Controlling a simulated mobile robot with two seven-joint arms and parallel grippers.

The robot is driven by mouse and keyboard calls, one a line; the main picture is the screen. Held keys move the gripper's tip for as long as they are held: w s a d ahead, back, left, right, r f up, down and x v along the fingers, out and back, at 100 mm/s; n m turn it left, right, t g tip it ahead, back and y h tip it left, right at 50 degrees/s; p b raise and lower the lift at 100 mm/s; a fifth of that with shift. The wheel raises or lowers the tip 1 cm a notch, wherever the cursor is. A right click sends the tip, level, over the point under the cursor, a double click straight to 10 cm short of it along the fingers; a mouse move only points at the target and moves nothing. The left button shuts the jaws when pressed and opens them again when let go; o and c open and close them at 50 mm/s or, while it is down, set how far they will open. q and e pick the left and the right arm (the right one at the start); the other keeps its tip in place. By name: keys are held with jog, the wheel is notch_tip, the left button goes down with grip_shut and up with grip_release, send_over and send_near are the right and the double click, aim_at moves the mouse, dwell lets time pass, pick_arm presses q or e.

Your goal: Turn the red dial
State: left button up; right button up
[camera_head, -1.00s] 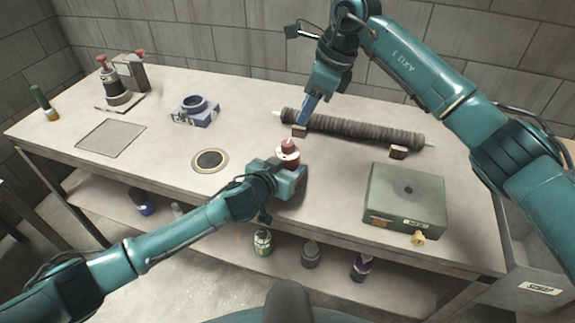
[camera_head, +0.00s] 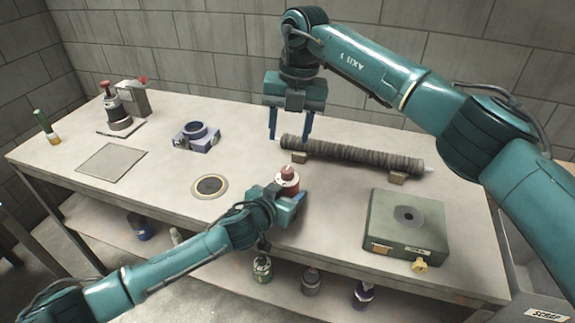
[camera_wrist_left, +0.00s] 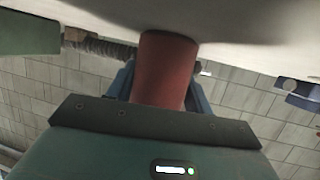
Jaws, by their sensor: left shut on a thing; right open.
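A red, round, upright thing (camera_head: 287,174) with a narrower top and a pale band stands near the bench's front edge. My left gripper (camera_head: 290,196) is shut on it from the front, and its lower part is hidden. In the left wrist view the red body (camera_wrist_left: 166,70) sits between the blue fingers. I cannot tell whether it is the dial. Smaller red knobs (camera_head: 105,85) top the device at the back left. My right gripper (camera_head: 290,135) is open, fingers pointing down, by the left end of the grey mesh tube (camera_head: 350,155).
The tube rests on small wooden blocks. A bluish clamp block (camera_head: 197,140), a round ringed disc (camera_head: 209,187) and a flat plate (camera_head: 112,164) lie at left. Several jars stand on the lower shelf.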

aim_at(287, 169)
jog(key=f+m, duration=0.2)
jog(key=f, duration=0.1)
jog(key=f+m+h, duration=0.1)
jog(key=f+m, duration=0.2)
jog(key=f, duration=0.1)
jog(key=f+m, duration=0.3)
jog(key=shift+w+a+f, duration=0.15)
jog(key=shift+w+a, duration=0.1)
jog(key=shift+c, duration=0.3)
jog(key=c, duration=0.9)
